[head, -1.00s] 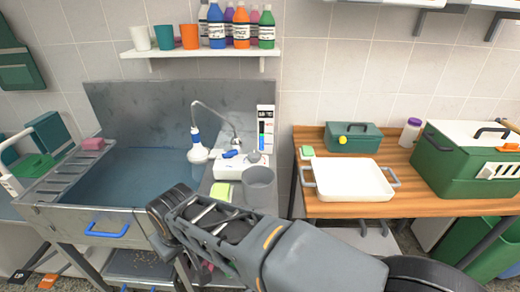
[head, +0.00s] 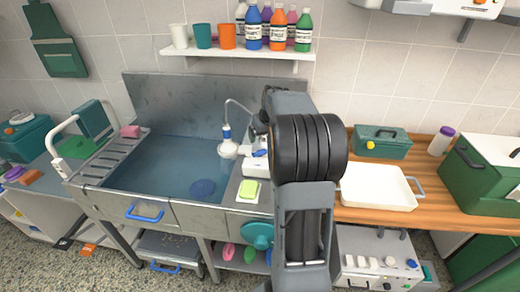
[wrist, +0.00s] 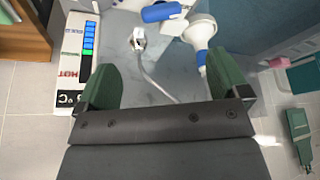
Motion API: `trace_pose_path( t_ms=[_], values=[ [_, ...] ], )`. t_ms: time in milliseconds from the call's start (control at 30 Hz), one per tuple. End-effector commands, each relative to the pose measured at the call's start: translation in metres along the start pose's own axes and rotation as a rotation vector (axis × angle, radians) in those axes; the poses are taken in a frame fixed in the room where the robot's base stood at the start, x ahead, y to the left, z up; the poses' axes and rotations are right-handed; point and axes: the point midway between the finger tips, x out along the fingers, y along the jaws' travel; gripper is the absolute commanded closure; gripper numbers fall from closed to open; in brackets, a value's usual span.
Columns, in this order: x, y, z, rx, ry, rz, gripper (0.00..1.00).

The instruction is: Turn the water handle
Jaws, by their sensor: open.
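The blue water handle (head: 261,153) sits on the white faucet base (head: 256,166) at the right of the sink; a blue lever (wrist: 160,11) shows at the top of the wrist view. The white and blue spray head (head: 228,149) hangs over the basin from a curved grey pipe. In the wrist view, my gripper (wrist: 165,82) has its two green fingers wide apart, with the pipe between them and nothing held. The handle lies beyond the fingertips, apart from them. In the head view my arm hides most of the gripper and part of the faucet base.
A hot/cold gauge (wrist: 88,60) stands beside the left finger. A shelf (head: 236,54) with bottles and cups is above. A white tray (head: 378,187) is on the wooden counter at right.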

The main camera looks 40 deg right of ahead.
Motion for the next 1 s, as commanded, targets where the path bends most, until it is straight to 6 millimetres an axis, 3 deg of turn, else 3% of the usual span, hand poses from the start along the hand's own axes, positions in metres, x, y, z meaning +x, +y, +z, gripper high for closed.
trace_pose_path(
  t_ms=[500,700,1000],
  values=[
    [0.093,-0.002,0.001,0.000,-0.004,-0.002,0.06],
    [0.114,-0.001,0.000,-0.001,-0.001,-0.001,0.06],
    [0.122,-0.002,0.001,-0.001,0.000,-0.001,0.06]
  ],
)
